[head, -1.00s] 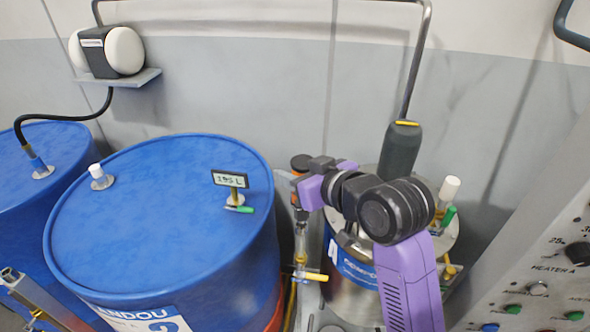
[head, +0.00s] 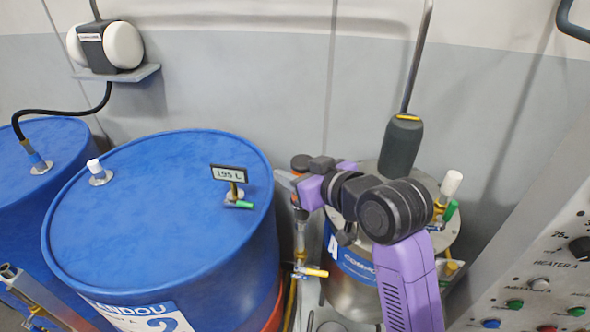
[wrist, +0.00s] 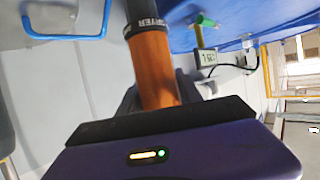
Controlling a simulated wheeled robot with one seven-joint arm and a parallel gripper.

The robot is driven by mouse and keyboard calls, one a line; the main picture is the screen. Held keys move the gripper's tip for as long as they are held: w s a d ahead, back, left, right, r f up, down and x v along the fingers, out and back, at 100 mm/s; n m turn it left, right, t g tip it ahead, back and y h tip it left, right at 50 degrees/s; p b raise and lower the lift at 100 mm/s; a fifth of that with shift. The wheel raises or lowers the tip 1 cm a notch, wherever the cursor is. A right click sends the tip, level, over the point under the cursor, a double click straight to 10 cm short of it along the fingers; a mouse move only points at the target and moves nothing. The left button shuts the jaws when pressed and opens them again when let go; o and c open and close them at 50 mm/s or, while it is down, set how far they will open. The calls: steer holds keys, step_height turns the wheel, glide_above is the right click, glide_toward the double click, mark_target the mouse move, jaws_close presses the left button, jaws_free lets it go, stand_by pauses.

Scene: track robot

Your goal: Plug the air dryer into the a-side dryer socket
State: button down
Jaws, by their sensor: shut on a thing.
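My gripper (head: 289,182) is at the gap between the blue drum and the steel drum, at the end of my purple and black arm. In the wrist view my gripper (wrist: 156,92) is shut around an orange cylinder (wrist: 157,70) with a black lettered collar. It looks like the air dryer, but its lettering is only partly readable. The steel drum (head: 352,289), marked A, stands partly behind my arm. Small fittings stand on its lid, one white-capped (head: 452,184). I cannot tell which is the dryer socket.
The blue drum (head: 150,225) carries a 195 L gauge (head: 229,174) and a white-capped fitting (head: 98,172). A dark grey cylinder on a pipe (head: 402,145) rises over the steel drum. A yellow-handled valve (head: 312,271) sits below my gripper. A control panel (head: 555,262) bounds the right.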

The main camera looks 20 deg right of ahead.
steer(key=shift+f+b, duration=0.4)
steer(key=shift+f, duration=0.35)
steer(key=c, duration=0.7)
jaws_free()
steer(key=v, duration=0.8)
steer(key=shift+w+b, duration=0.1)
steer(key=shift+b, duration=0.3)
